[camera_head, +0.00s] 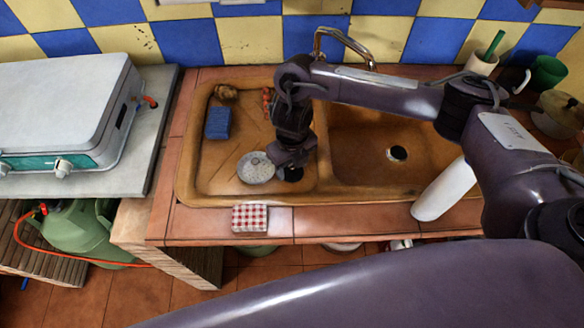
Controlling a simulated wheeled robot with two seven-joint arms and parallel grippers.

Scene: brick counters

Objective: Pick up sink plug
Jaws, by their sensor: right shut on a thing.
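My right gripper (290,163) reaches down over the left, flat side of the brown sink (190,190). It is shut on the dark sink plug (292,174), which shows as a small black shape under the fingers. The fingers hide part of the plug, and I cannot tell whether it touches the surface below. My left gripper is not in view.
The basin with its drain (396,153) is to the right, under my right arm. A blue sponge (218,123) lies in the sink's left part. A metal faucet (340,42) stands behind. A checkered sponge (250,217) and a white cylinder (444,189) are along the front edge.

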